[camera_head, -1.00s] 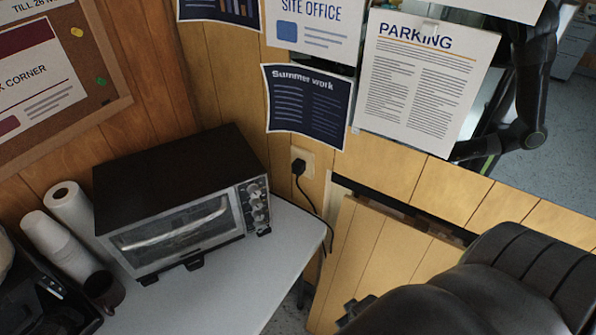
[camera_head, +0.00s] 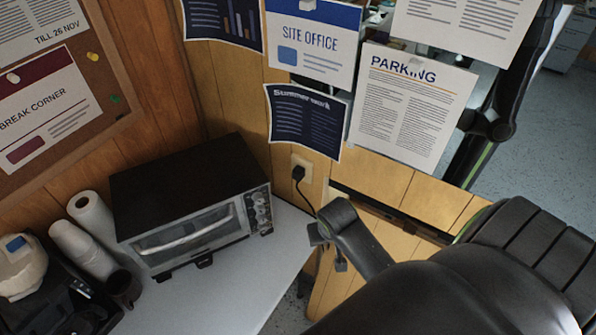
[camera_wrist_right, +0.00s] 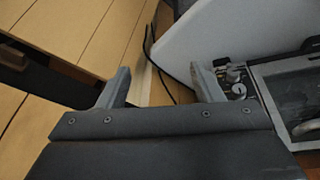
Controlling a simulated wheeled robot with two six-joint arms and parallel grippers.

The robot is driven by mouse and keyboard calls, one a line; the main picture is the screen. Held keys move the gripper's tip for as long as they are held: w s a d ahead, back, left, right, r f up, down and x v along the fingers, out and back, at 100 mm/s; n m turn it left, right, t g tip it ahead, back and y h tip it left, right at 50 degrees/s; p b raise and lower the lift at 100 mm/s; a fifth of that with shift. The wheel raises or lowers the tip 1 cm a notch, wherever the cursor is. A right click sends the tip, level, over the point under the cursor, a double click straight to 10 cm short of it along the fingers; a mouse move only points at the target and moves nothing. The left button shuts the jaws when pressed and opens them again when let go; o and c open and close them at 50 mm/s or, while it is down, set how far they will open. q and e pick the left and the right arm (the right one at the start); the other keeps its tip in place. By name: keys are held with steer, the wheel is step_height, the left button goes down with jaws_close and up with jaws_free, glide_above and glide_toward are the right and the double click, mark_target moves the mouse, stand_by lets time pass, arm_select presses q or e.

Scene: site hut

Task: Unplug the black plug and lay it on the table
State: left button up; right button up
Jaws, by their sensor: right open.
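The black plug (camera_head: 298,174) sits in a pale wall outlet (camera_head: 307,167) on the wood-panelled wall, just right of the toaster oven. Its black cord hangs down behind the table's edge. The white table (camera_head: 225,297) stands below it. My right gripper (camera_head: 328,250) is open and empty, below and to the right of the plug, apart from it. In the right wrist view its two fingers (camera_wrist_right: 162,84) are spread, with a black cord (camera_wrist_right: 150,52) and the table edge (camera_wrist_right: 215,32) beyond them. I cannot make out the plug there. My left gripper is not in view.
The toaster oven (camera_head: 190,208) fills the table's back corner. Paper rolls or cups (camera_head: 85,242), a dark mug (camera_head: 124,287) and a black machine (camera_head: 60,305) stand at left. Papers hang above the outlet, the dark one (camera_head: 305,121) closest. The table front is clear.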

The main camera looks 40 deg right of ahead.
steer(key=w+d+r+m, duration=0.1)
steer(key=w+d+m, duration=0.1)
steer(key=w, duration=0.6)
steer(key=w+d+m, duration=0.2)
steer(key=w+m, duration=0.1)
steer(key=w, duration=0.5)
steer(key=m+g+h, duration=0.1)
steer(key=m+g, duration=0.1)
steer(key=m, duration=0.2)
glide_toward(298, 170)
steer(key=f, duration=0.1)
steer(key=shift+s+d, duration=0.1)
steer(key=shift+d, duration=0.05)
steer(key=shift+f, duration=0.1)
steer(key=shift+t, duration=0.3)
steer(key=b+x, duration=0.5)
steer(key=x, duration=0.4)
steer(key=shift+b, duration=0.3)
steer(key=shift+s+p, duration=0.1)
steer(key=shift+p, duration=0.4)
